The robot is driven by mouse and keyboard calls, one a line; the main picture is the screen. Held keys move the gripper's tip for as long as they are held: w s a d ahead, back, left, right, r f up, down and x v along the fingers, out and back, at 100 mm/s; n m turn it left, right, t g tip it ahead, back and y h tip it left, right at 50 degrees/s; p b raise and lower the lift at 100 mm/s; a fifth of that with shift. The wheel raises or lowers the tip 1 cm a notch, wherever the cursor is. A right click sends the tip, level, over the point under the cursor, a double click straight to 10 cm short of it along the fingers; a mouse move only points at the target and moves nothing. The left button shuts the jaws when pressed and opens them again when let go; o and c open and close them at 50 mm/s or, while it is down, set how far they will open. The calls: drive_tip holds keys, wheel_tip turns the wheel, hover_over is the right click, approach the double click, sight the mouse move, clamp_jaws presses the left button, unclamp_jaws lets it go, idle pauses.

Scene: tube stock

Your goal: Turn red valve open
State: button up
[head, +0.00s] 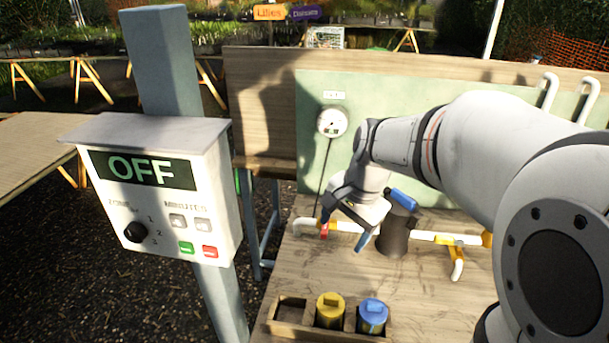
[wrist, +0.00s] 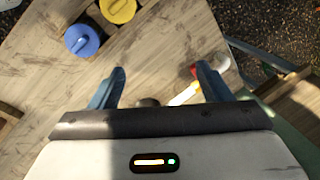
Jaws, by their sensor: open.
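The red valve (head: 323,231) sits on the white pipe (head: 346,226) at the left of the wooden bench. In the wrist view, a bit of the red valve (wrist: 194,70) shows beside the right fingertip, and the rest is hidden behind that finger. My gripper (head: 342,233) is open, with its blue fingers spread over the bench near the valve. In the wrist view my gripper (wrist: 160,71) has bare bench between its fingertips. The red valve is at one finger, not centred between the two. I cannot tell whether that finger touches it.
A dark cylinder (head: 393,238) with a blue part (head: 401,201) stands right of my gripper. A wooden holder (head: 291,331) with yellow (head: 330,311) and blue (head: 372,317) caps is in front. A gauge (head: 332,122) and an OFF control box (head: 219,226) stand nearby.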

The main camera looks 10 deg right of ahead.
sight(327, 225)
drive_tip(key=w+d+f+m+y, duration=0.1)
drive_tip(key=w+d+f+m, duration=0.15)
drive_tip(key=w+m, duration=0.4)
drive_tip(key=w+d+f+m+y, duration=0.1)
drive_tip(key=w+f+m, duration=0.35)
drive_tip(key=w, duration=0.35)
drive_tip(key=shift+m, duration=0.3)
drive_tip(key=x, duration=0.3)
drive_tip(key=a+x, duration=0.1)
drive_tip(key=x, duration=0.2)
drive_tip(key=shift+w+a+f, duration=0.1)
drive_tip(key=shift+f, duration=0.1)
drive_tip(key=shift+c, duration=0.2)
